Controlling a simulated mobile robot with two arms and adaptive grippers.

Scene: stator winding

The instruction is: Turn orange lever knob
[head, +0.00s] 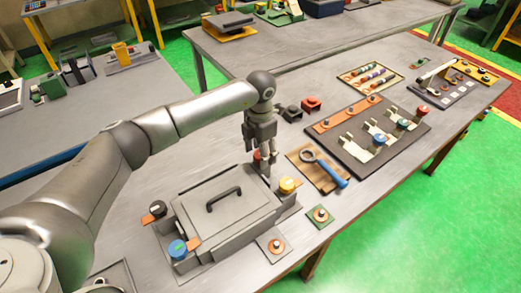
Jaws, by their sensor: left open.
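A grey box (225,212) with a black handle sits at the near side of the table. Knobs on orange levers stand round it: a black knob (157,208) at the left, a blue knob (178,249) at the front left and a yellow-orange knob (287,185) at the right. A red knob (257,155) shows at the back, partly hidden by my left gripper. My left gripper (260,169) is open and points down by the red knob, just left of and behind the yellow-orange knob. Contact with the red knob cannot be told. My right gripper is out of view.
A magnifier-like tool with a blue handle (338,180) lies on a wooden board to the right. A dark panel (395,150) with white levers stands farther right. Black and red blocks (311,104) stand behind the gripper.

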